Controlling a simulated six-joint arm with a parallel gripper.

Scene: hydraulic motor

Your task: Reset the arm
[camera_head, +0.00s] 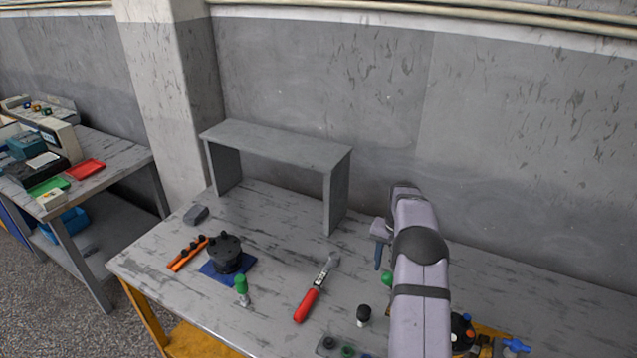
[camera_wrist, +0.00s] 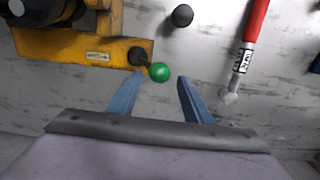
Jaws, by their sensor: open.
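My gripper (camera_head: 379,256) is above the workbench, right of the grey shelf in the head view, with its blue fingers pointing down. In the wrist view my gripper (camera_wrist: 157,88) has its two fingers apart and nothing clamped between them. A green ball-shaped knob (camera_wrist: 160,72) shows just beyond the fingertips, near the edge of a yellow base (camera_wrist: 70,46). I cannot tell how far below the fingers it is. My arm hides part of the bench's right side in the head view.
A red-handled tool (camera_head: 312,295) lies mid-bench. A black motor part (camera_head: 225,252) sits on a blue plate (camera_head: 245,268), near a green-topped piece (camera_head: 241,285) and an orange rack (camera_head: 187,254). A grey shelf (camera_head: 280,142) stands behind. A black-topped piece (camera_head: 364,313) stands near the front.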

